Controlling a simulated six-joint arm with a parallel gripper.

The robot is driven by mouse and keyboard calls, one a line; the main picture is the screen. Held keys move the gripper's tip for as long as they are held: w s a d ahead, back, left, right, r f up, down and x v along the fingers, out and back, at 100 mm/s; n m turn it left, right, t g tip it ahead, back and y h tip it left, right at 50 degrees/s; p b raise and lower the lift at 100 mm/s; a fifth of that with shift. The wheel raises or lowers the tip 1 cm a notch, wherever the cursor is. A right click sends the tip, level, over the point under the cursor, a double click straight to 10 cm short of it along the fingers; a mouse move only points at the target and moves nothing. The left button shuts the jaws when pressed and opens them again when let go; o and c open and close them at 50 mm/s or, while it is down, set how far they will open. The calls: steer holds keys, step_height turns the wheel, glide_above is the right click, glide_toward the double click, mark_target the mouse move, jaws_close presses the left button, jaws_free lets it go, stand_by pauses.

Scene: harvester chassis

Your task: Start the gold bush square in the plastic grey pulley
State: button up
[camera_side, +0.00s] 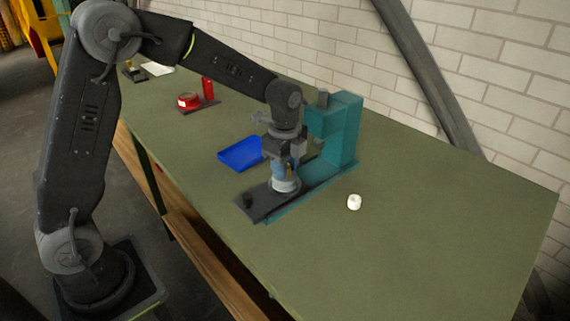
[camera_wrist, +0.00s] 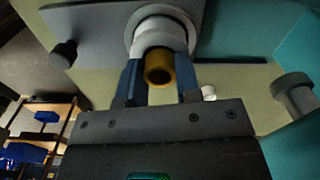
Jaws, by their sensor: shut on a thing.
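The grey plastic pulley (camera_side: 286,186) lies on the dark plate under my gripper. In the wrist view the pulley (camera_wrist: 147,24) shows as a pale ring with a whiter raised middle. My gripper (camera_side: 285,172) points down just above the pulley. Its blue fingers are shut on the gold bush (camera_wrist: 160,65), a short hollow tube, which also shows between the fingertips (camera_wrist: 159,78) in the wrist view. The bush lies over the pulley's middle in that view. I cannot tell whether its far end touches or enters the bore, since the bush and fingers hide it.
A teal press (camera_side: 345,130) stands right behind my gripper, with the dark plate (camera_side: 252,205) on its base. A blue tray (camera_side: 240,153) lies to the left. A small white cylinder (camera_side: 354,202) stands on the green table at right. Red items (camera_side: 190,101) sit farther back. The table's front right is clear.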

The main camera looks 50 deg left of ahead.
steer(key=o, duration=1)
step_height(320, 180, up, 14)
stand_by(0.3)
steer(key=s+d+f+n+t, duration=0.1)
steer(key=s+n+t, duration=0.4)
steer(key=s+n, duration=1.1)
steer(key=s, duration=0.7)
steer(key=shift+d+t, duration=0.3)
steer(key=shift+d, duration=0.1)
